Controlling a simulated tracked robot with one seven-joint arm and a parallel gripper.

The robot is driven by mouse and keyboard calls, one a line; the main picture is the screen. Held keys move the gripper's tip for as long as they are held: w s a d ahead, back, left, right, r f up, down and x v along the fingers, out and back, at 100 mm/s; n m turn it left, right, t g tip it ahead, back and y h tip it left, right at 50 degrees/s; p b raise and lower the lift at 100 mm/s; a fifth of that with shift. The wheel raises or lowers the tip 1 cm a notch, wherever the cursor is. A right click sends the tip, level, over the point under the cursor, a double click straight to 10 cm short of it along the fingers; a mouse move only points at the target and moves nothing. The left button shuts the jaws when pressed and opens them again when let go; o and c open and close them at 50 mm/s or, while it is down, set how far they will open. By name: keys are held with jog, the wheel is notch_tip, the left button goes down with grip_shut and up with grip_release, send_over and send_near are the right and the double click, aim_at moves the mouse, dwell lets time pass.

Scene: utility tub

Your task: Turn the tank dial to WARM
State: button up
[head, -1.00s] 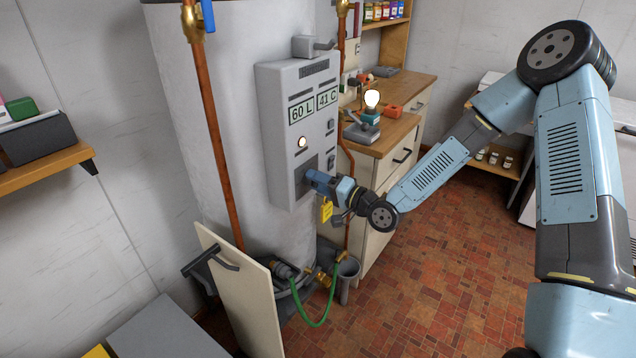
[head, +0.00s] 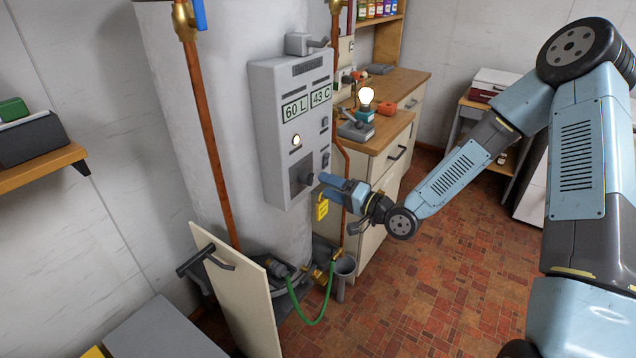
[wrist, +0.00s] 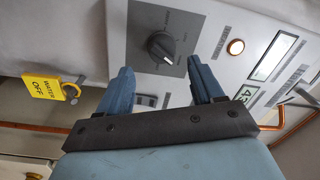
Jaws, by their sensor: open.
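The tank dial (wrist: 161,47) is a round dark knob with a light pointer mark on a dark grey plate (wrist: 139,20) in the wrist view. The plate's lettering is too small to read. In the head view the dial (head: 306,178) is on the lower front of the grey control box (head: 270,135). My gripper (wrist: 158,78) is open and empty, its blue fingers apart and short of the dial. In the head view my gripper (head: 325,181) is just right of the dial, with a gap. The box displays (head: 308,104) read 60 L and 43 C.
A lit round lamp (head: 296,141) is above the dial. A copper pipe (head: 212,140) runs down the tank. A cabinet (head: 383,150) stands right of the box.

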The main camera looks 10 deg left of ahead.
jog(key=v, duration=0.8)
jog(key=shift+d, duration=0.1)
jog(key=w+d+n+h, duration=0.3)
jog(key=w+d+h, duration=0.2)
jog(key=d+h, duration=0.4)
jog(key=s+d+r+t+h, duration=0.1)
jog(key=s+d+r+h, duration=0.1)
jog(key=d+r+h, duration=0.7)
jog(key=s+d+r+m, duration=0.2)
jog(key=s+d+r, duration=0.65)
jog(key=r, duration=0.25)
jog(key=s+r+g, duration=0.1)
jog(key=s+r, duration=0.2)
jog(key=s, duration=0.5)
jog(key=s+r+m+g, duration=0.1)
jog(key=s+r, duration=0.1)
jog(key=s, duration=0.6)
jog(key=shift+d+r+y, duration=0.3)
jog(key=shift+r+y, duration=0.1)
